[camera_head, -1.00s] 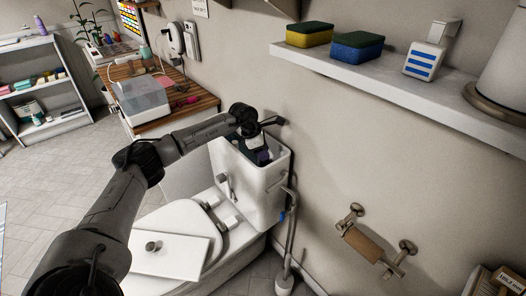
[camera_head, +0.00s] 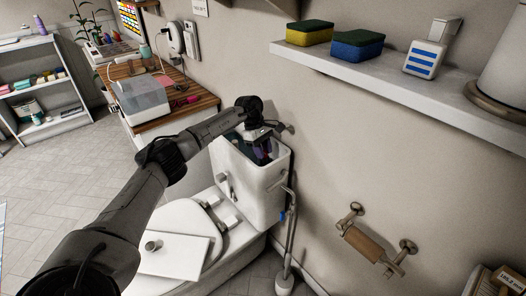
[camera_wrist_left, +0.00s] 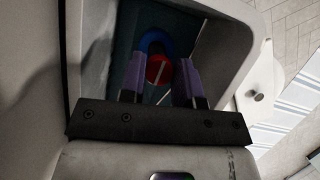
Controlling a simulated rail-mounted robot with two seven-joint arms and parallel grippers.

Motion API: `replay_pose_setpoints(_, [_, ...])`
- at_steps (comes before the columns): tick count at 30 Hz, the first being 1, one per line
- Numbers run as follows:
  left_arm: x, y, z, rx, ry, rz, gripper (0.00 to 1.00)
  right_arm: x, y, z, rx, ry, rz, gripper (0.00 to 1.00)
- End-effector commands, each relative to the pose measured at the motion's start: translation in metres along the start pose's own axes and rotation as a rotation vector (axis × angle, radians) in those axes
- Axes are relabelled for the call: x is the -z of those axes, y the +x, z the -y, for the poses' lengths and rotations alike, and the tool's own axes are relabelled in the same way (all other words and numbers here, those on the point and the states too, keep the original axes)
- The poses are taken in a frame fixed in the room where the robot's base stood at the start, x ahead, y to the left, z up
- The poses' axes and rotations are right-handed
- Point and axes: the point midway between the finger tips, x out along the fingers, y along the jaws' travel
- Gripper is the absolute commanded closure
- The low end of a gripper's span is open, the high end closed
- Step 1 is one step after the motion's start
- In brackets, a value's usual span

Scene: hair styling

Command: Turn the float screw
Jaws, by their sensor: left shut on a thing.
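The open toilet tank (camera_head: 262,196) stands against the wall, and its rim also frames the left wrist view (camera_wrist_left: 235,62). My left gripper (camera_head: 264,153) reaches down into the tank from above. In the left wrist view its two purple fingers (camera_wrist_left: 162,82) are on either side of the round red float screw (camera_wrist_left: 158,69), which has a pale slot line, and are shut on it. A blue curved part (camera_wrist_left: 156,38) sits just beyond the screw. The dark tank inside hides the lower parts. My right gripper is not in view.
The white tank lid (camera_head: 178,262) lies on the closed toilet seat. A shelf (camera_head: 400,88) with sponges (camera_head: 357,45) is on the wall at upper right. A paper holder (camera_head: 366,243) is mounted below it. A wooden counter (camera_head: 200,103) stands behind the toilet.

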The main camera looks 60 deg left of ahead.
Motion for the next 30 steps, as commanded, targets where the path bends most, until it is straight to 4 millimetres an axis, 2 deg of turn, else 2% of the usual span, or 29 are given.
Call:
replay_pose_setpoints(9, [-0.0007, -0.0003, -0.0006, 0.03, 0.076, 0.002, 0.94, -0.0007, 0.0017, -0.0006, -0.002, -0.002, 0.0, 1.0])
replay_pose_setpoints(23, [-0.0006, -0.0003, -0.0005, 0.034, 0.085, 0.001, 0.94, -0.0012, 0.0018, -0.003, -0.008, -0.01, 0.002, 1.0])
replay_pose_setpoints(24, [-0.0006, -0.0003, -0.0005, 0.034, 0.084, 0.001, 0.68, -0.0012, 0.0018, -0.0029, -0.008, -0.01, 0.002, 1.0])
replay_pose_setpoints(30, [-0.0004, -0.0002, -0.0004, 0.034, 0.084, 0.001, 0.49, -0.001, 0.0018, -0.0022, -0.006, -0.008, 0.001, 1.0])
